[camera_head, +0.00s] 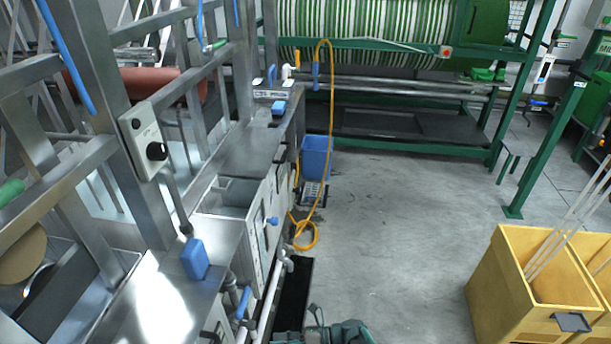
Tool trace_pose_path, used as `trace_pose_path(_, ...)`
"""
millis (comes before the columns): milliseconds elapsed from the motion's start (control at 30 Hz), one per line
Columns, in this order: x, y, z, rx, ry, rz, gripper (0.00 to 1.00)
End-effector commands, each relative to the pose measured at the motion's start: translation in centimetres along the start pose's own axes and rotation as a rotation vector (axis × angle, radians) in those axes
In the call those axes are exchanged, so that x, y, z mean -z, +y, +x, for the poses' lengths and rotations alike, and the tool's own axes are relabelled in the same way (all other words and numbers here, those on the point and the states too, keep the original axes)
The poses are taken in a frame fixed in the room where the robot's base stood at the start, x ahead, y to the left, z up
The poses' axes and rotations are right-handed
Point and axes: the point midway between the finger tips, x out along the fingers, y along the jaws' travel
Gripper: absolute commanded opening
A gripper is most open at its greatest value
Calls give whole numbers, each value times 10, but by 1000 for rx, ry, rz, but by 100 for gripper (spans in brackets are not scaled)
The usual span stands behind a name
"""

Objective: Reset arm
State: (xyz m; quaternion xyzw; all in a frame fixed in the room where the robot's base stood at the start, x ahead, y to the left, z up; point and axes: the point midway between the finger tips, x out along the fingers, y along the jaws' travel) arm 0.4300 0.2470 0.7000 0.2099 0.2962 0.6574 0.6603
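A small dark and teal part, which looks like a piece of my arm, shows at the bottom edge of the head view, just right of the steel dyeing machine (235,160). Only its top is in the picture; the rest is cut off below the frame. I cannot make out any gripper fingers, so my gripper is not in view.
Yellow crates (500,285) with pale rods stand at the lower right. A blue bin (316,156) and an orange hose (331,110) are beside the machine. A green frame with striped webbing (365,30) stands behind. The grey floor (400,220) between is clear.

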Motion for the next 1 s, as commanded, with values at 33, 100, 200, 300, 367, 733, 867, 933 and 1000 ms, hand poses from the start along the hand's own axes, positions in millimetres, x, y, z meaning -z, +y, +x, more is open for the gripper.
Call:
trace_pose_path(33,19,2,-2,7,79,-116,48)
trace_pose_path(100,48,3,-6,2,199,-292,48)
trace_pose_path(200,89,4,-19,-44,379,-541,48)
trace_pose_path(300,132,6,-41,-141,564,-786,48)
trace_pose_path(367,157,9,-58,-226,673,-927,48)
trace_pose_path(733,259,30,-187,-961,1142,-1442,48)
trace_pose_path(867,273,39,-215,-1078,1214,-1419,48)
trace_pose_path(933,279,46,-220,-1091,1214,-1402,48)
trace_pose_path(1000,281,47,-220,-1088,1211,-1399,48)
